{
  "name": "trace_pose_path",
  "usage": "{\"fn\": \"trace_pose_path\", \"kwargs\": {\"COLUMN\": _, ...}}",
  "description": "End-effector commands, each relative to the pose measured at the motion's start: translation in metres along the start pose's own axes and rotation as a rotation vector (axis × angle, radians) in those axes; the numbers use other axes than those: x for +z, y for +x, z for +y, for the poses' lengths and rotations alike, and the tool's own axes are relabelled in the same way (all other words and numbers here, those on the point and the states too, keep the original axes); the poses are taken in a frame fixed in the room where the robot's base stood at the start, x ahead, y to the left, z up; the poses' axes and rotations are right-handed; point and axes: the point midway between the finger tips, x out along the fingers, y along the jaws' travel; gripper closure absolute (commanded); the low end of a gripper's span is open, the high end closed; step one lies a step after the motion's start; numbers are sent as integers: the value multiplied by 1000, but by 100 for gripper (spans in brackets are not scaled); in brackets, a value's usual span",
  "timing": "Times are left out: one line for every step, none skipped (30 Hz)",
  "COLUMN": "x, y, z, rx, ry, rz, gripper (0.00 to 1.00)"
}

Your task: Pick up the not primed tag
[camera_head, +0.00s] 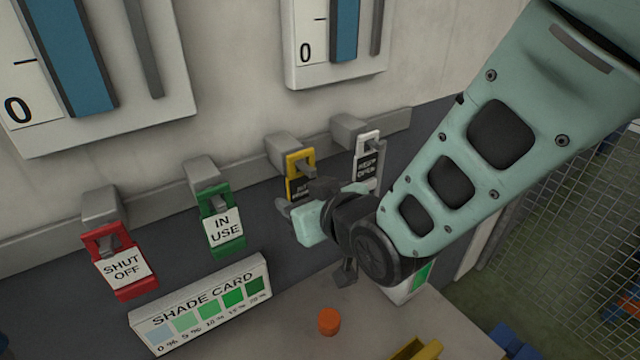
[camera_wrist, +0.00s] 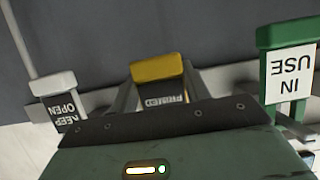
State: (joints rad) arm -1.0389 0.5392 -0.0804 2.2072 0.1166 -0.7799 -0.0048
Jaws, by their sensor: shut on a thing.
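The yellow not primed tag (camera_head: 296,162) hangs at a grey peg on the wall rail, third from the left. Its dark label reads partly "NOT"; its lower part is hidden by my gripper (camera_head: 300,203). In the wrist view the yellow tag (camera_wrist: 157,68) sits upside down between the two fingers of my gripper (camera_wrist: 160,88), with "PRIMED" faintly legible. The fingers are shut on its sides.
A white keep open tag (camera_head: 368,160) hangs close on the right. A green in use tag (camera_head: 222,225) and a red shut off tag (camera_head: 122,265) hang to the left. Below are a shade card (camera_head: 200,305) and an orange cap (camera_head: 329,321) on the bench.

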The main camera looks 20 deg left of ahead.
Motion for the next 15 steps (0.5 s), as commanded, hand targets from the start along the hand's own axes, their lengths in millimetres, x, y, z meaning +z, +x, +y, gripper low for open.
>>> {"fn": "trace_pose_path", "kwargs": {"x": -2, "y": -1, "z": 0, "rx": 0, "ry": 1, "rz": 3, "gripper": 75}}
{"fn": "trace_pose_path", "kwargs": {"x": -5, "y": -2, "z": 0, "rx": 0, "ry": 1, "rz": 5, "gripper": 75}}
{"fn": "trace_pose_path", "kwargs": {"x": -4, "y": -5, "z": 0, "rx": -1, "ry": 1, "rz": 2, "gripper": 75}}
{"fn": "trace_pose_path", "kwargs": {"x": -1, "y": -10, "z": 0, "rx": -1, "ry": 1, "rz": 0, "gripper": 75}}
{"fn": "trace_pose_path", "kwargs": {"x": 1, "y": -15, "z": 0, "rx": -1, "ry": 1, "rz": 1, "gripper": 75}}
{"fn": "trace_pose_path", "kwargs": {"x": 5, "y": -22, "z": 0, "rx": -1, "ry": 2, "rz": 1, "gripper": 75}}
{"fn": "trace_pose_path", "kwargs": {"x": 7, "y": -27, "z": 0, "rx": -1, "ry": 2, "rz": 1, "gripper": 75}}
{"fn": "trace_pose_path", "kwargs": {"x": 10, "y": -32, "z": 0, "rx": 0, "ry": 1, "rz": 1, "gripper": 75}}
{"fn": "trace_pose_path", "kwargs": {"x": 13, "y": -40, "z": 0, "rx": 0, "ry": 1, "rz": 1, "gripper": 75}}
{"fn": "trace_pose_path", "kwargs": {"x": 15, "y": -46, "z": 0, "rx": 0, "ry": 1, "rz": 1, "gripper": 75}}
{"fn": "trace_pose_path", "kwargs": {"x": 18, "y": -52, "z": 0, "rx": 0, "ry": 1, "rz": 1, "gripper": 75}}
{"fn": "trace_pose_path", "kwargs": {"x": 22, "y": -61, "z": 0, "rx": -1, "ry": 1, "rz": 1, "gripper": 75}}
{"fn": "trace_pose_path", "kwargs": {"x": 25, "y": -68, "z": 0, "rx": -1, "ry": 1, "rz": 2, "gripper": 75}}
{"fn": "trace_pose_path", "kwargs": {"x": 27, "y": -75, "z": 0, "rx": -1, "ry": 2, "rz": 2, "gripper": 75}}
{"fn": "trace_pose_path", "kwargs": {"x": 32, "y": -85, "z": 0, "rx": -1, "ry": 2, "rz": 3, "gripper": 75}}
